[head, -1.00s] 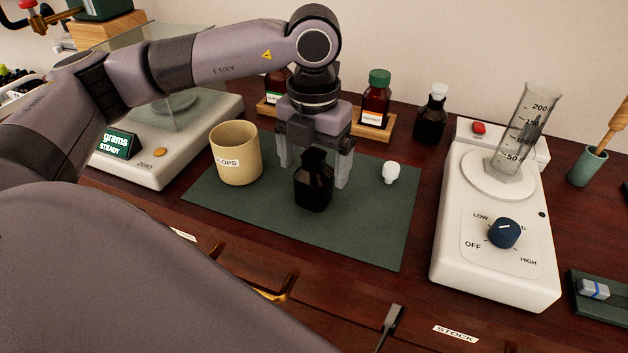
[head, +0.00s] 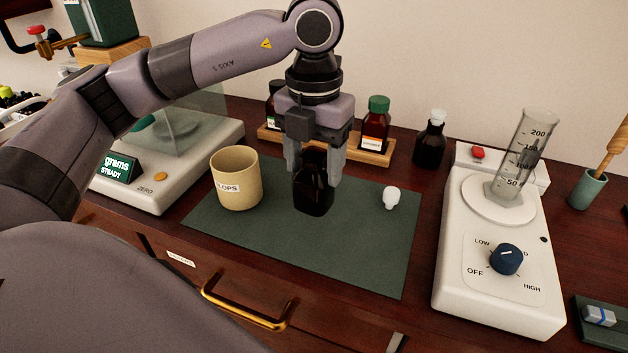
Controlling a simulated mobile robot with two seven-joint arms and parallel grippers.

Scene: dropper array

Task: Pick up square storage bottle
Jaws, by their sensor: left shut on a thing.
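The square storage bottle (head: 314,190) is dark, nearly black, with squared sides. It is upright over the green mat, in the middle of the head view. My left gripper (head: 317,172) comes down from above and is shut on the bottle, one finger on each side of its upper part. The bottle's neck is largely hidden by the gripper. Whether its base touches the mat is hard to tell. A small white stopper (head: 391,197) sits on the mat to the right of the bottle. My right gripper is not in view.
A tan beaker (head: 238,185) stands left of the bottle on the green mat (head: 330,257). Behind are a wooden rack (head: 376,153) with brown bottles and a dark stoppered bottle (head: 431,145). A white hotplate (head: 500,262) bearing a graduated cylinder (head: 515,160) is right. The mat's front is clear.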

